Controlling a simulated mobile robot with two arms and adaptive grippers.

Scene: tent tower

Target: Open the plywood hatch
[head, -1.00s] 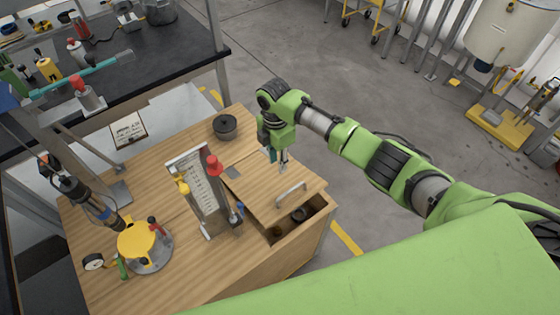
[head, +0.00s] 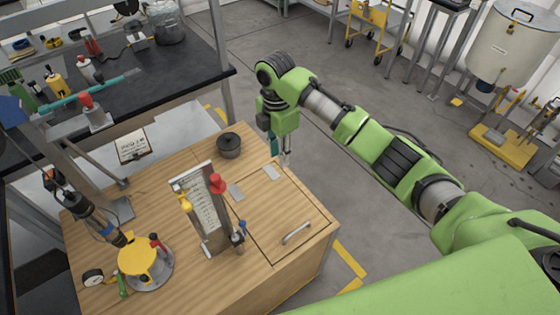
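The plywood hatch (head: 275,210) lies flat in the right part of the wooden bench top, flush with it, with no opening visible. Its metal pull handle (head: 296,233) is near the front edge. Two grey hinge plates, one (head: 236,193) at the left and one (head: 271,172) at the right, lie along its back edge. My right gripper (head: 286,160) points down above the back right of the bench, behind the hatch and apart from the handle. Its fingers are too small to tell whether they are open. My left gripper is not in view.
A thermometer-like board with red and yellow knobs (head: 205,208) stands left of the hatch. A dark round pot (head: 229,145) is behind it. A yellow-topped device (head: 140,258) stands at the front left. A black-topped bench (head: 150,70) is at the back left.

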